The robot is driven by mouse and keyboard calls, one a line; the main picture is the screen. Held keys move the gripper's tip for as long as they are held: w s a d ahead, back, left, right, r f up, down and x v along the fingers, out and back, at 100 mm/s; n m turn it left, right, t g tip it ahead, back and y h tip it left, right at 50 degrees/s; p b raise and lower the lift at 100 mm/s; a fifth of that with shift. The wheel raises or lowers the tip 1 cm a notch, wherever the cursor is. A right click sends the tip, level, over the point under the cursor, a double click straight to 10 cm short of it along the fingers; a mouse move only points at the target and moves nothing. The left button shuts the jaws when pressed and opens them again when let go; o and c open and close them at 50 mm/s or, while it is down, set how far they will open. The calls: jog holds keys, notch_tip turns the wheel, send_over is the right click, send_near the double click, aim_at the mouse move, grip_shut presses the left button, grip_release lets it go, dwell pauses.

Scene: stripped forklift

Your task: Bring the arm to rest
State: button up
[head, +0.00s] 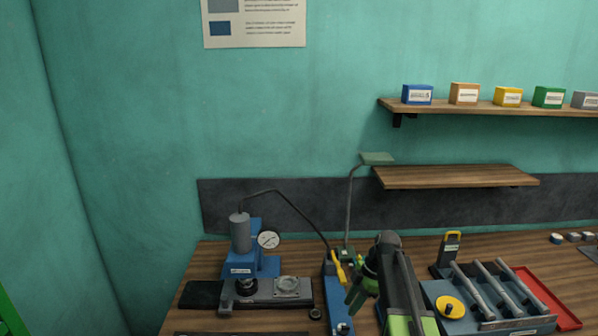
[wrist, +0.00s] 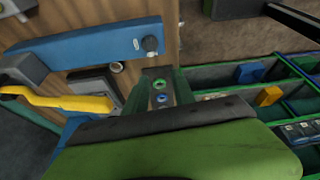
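My arm rises from the bottom of the head view, with a dark joint at its top. My gripper (head: 360,289) is the green and dark part just left of that joint, pointing down over the bench. I see nothing clearly held.
A blue press with a gauge (head: 268,240) stands left of my gripper on the wooden bench (head: 205,262). A blue bar (head: 338,303) and yellow handle (head: 338,268) are close beside it. A blue tray (head: 434,290) and red tray (head: 562,313) lie right. A lamp (head: 376,159) stands behind.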

jog(key=s+a+f+m+h+b, duration=0.1)
jog(key=s+f+m+h+b, duration=0.1)
jog(key=s+f+m, duration=0.3)
jog(key=s+a+f+m+h+b, duration=0.1)
jog(key=s+f+m+b, duration=0.3)
jog(key=s+m, duration=0.4)
jog(key=shift+s+a+f+m+t+h+b, duration=0.15)
jog(key=shift+s+f+m+t+h+b, duration=0.4)
jog(key=shift+m, duration=2.55)
jog(key=shift+w+f+g, duration=0.15)
jog(key=shift+f+g, duration=0.1)
jog(key=shift+f, duration=0.05)
